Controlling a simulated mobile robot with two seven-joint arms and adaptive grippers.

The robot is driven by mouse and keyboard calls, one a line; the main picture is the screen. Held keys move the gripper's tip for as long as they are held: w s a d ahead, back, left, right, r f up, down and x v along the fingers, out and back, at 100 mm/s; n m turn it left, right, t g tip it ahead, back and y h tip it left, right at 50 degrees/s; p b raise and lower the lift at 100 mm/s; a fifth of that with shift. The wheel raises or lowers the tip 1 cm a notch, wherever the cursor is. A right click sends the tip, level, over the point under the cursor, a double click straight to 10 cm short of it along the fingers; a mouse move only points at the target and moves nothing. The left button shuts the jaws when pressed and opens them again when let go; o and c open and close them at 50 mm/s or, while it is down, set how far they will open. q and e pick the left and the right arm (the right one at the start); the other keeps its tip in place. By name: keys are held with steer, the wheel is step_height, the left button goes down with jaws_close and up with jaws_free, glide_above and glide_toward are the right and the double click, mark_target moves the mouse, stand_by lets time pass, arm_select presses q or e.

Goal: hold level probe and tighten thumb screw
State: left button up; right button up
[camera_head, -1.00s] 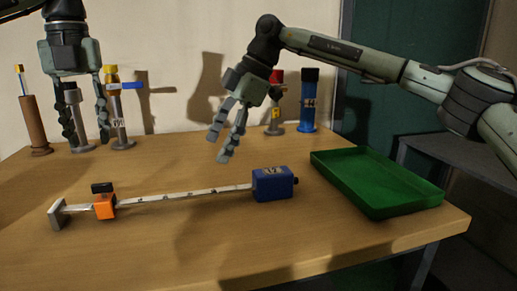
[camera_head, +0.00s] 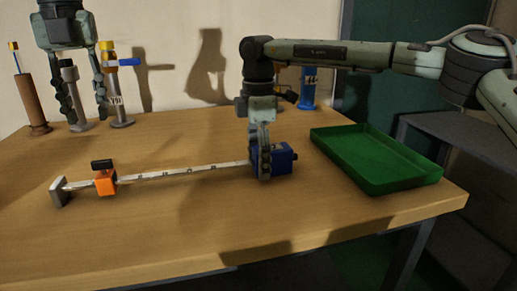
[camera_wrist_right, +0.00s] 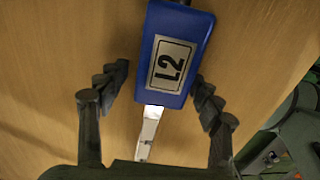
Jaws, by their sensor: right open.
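The level probe lies on the table: a white marked rod (camera_head: 200,170) with a grey end plate (camera_head: 59,191) at the left and a blue block (camera_head: 283,160) at the right. The block's label reads L2 in the right wrist view (camera_wrist_right: 179,52). An orange slider (camera_head: 105,182) with a black thumb screw (camera_head: 102,164) sits on the rod near the left end. My right gripper (camera_head: 262,175) is open, pointing down at the blue block, its fingers (camera_wrist_right: 163,105) on either side of the block's rod end. My left gripper (camera_head: 88,118) is open and empty above the back left.
A green tray (camera_head: 375,185) lies at the table's right edge. A brown stand (camera_head: 31,103), a grey cylinder (camera_head: 70,90) and a yellow-topped one (camera_head: 113,90) stand at the back left. A blue cylinder (camera_head: 308,90) stands at the back right. The front table is clear.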

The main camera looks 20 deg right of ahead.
steer(key=shift+f, duration=0.1)
jaws_close()
steer(key=c, duration=0.8)
jaws_free()
jaws_close()
arm_select(q)
steer(key=o, duration=0.5)
steer(key=m+t, duration=0.1)
steer(key=t, duration=0.3)
glide_toward(101, 160)
steer(key=shift+t, duration=0.3)
steer(key=x, duration=0.8)
steer(key=shift+s+f, duration=0.2)
steer(key=shift+f, duration=0.1)
